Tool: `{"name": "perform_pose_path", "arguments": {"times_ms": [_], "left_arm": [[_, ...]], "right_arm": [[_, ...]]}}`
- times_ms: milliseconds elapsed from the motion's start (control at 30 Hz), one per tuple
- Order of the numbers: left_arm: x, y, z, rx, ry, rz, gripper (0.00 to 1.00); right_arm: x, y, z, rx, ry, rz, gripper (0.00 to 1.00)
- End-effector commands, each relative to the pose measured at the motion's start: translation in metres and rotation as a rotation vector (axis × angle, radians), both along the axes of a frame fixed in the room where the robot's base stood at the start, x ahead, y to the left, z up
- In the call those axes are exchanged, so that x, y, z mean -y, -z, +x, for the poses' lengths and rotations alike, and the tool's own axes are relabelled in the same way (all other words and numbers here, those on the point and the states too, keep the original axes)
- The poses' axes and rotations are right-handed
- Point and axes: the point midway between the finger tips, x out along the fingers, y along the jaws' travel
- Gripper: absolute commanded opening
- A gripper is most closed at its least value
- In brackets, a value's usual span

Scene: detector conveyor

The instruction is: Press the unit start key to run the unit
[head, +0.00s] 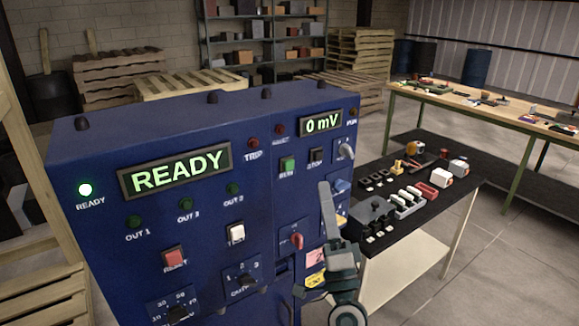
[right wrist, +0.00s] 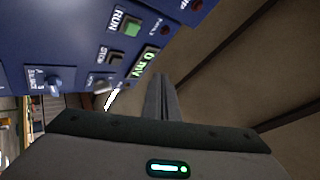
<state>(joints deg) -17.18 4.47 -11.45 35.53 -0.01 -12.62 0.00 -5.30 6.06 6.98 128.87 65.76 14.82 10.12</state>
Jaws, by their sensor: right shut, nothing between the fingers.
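The blue unit (head: 100,240) has a lit READY display (head: 176,169) and a 0 mV display (head: 321,123). The green key marked RUN (head: 287,164) is on its right section, beside the dark STOP key (head: 315,156). In the right wrist view, the RUN key (right wrist: 132,28) and STOP key (right wrist: 116,58) show at upper left. My right gripper (head: 324,187) is shut and empty, fingers pointing up, below and right of both keys in the head view. In the wrist view its fingertips (right wrist: 160,78) appear apart from the RUN key. My left gripper is not in view.
A red RESET key (head: 174,257), a white key (head: 236,233) and several knobs are on the same panel. A dark-topped table (head: 462,190) with small parts stands right of the unit. A long workbench (head: 440,98) is behind it. Open floor lies at lower right.

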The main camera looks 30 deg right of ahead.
Motion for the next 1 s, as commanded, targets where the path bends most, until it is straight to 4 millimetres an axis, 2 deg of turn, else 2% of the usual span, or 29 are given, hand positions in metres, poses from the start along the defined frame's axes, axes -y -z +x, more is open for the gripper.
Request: {"name": "perform_pose_path", "arguments": {"times_ms": [367,1000], "left_arm": [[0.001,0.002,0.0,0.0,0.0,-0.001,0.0],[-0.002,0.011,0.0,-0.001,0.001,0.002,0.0]], "right_arm": [[-0.001,0.001,0.015,0.0,-0.001,0.001,0.0],[-0.006,0.001,0.081,-0.001,-0.001,0.0,0.0]]}}
